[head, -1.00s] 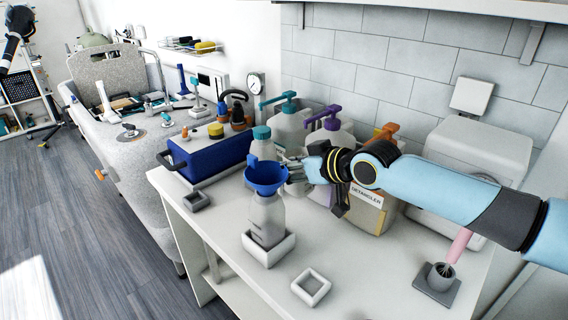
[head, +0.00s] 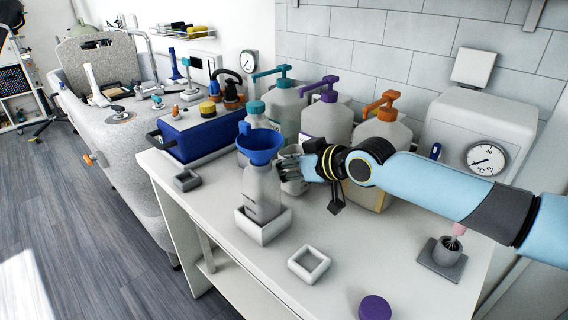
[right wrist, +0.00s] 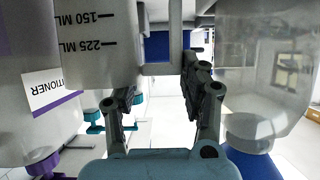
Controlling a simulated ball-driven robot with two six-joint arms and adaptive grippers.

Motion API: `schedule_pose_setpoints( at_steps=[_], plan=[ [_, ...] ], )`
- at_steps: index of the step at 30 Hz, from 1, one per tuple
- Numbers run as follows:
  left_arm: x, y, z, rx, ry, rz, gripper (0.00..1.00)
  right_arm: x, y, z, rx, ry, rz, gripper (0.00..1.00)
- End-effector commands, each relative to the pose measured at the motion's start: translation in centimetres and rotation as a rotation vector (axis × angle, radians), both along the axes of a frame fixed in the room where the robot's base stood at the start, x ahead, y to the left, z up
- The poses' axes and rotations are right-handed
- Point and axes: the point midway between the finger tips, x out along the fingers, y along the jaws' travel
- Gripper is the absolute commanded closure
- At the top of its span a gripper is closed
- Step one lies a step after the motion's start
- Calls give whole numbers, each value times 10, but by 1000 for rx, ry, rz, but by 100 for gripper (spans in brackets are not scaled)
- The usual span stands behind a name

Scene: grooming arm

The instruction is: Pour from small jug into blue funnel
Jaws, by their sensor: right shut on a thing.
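The blue funnel (head: 260,146) sits in the mouth of a pale translucent bottle (head: 262,190), which stands upright in a white square holder (head: 262,226). My right gripper (head: 298,166) is shut on the small jug (head: 292,180), just right of the funnel and a little below its rim. In the right wrist view, the jug (right wrist: 85,45) shows volume marks and its handle is between the fingers (right wrist: 160,85). The jug looks upright, not tilted; its contents cannot be seen. The bottle (right wrist: 265,60) and funnel (right wrist: 255,165) are on the right there. My left gripper is not in view.
Pump bottles with teal (head: 285,78), purple (head: 328,92) and orange (head: 382,103) tops stand behind my right arm. A blue case (head: 205,132) is at the back left. An empty white square holder (head: 309,264) and purple disc (head: 375,307) lie in front.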

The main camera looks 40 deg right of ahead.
Motion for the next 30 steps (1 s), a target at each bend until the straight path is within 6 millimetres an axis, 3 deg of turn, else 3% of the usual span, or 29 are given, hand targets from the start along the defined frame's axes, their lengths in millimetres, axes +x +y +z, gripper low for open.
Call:
schedule_pose_setpoints(
  at_steps=[23, 24, 30],
  plan=[
    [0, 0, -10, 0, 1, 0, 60, 0, 0, -12, 0, -1, 0, 100],
    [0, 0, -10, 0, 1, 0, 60, 0, 0, -12, 0, -1, 0, 55],
    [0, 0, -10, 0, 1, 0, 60, 0, 0, -11, 0, -1, 0, 30]
  ],
)
